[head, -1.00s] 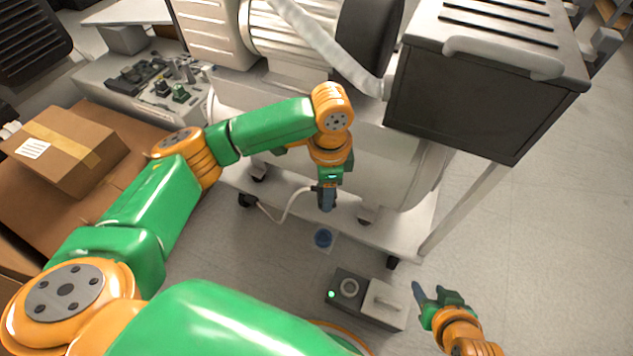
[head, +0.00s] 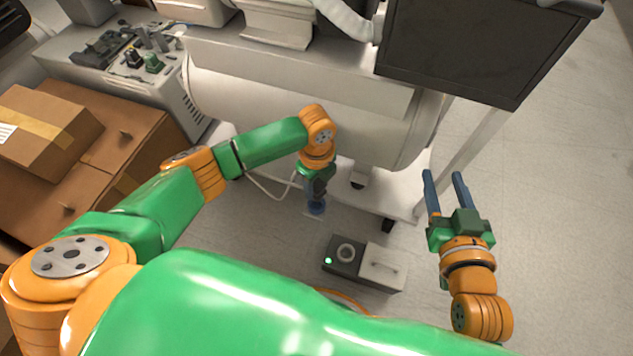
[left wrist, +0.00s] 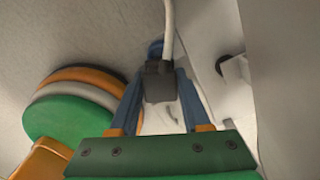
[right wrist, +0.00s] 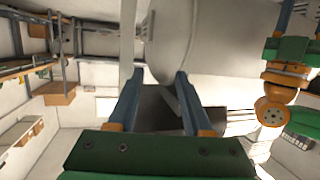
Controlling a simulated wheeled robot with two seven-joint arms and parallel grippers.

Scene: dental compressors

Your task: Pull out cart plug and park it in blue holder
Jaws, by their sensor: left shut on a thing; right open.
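My left gripper (head: 316,196) is shut on the dark cart plug (left wrist: 160,83), with its pale cord (left wrist: 169,32) running away from it. The blue holder (head: 316,209) is on the floor by the cart's front edge. The gripper tips are right at the holder in the head view. In the left wrist view a bit of the blue holder (left wrist: 155,48) shows just beyond the plug. Whether the plug is seated in it or only above it, I cannot tell. My right gripper (head: 446,182) is open and empty, raised right of the cart leg.
A grey box (head: 345,256) with a round socket and a green light stands on the floor nearer me. The white cart (head: 385,196) with its tank is just behind the holder. Cardboard boxes (head: 45,135) stand at the left. The floor at right is clear.

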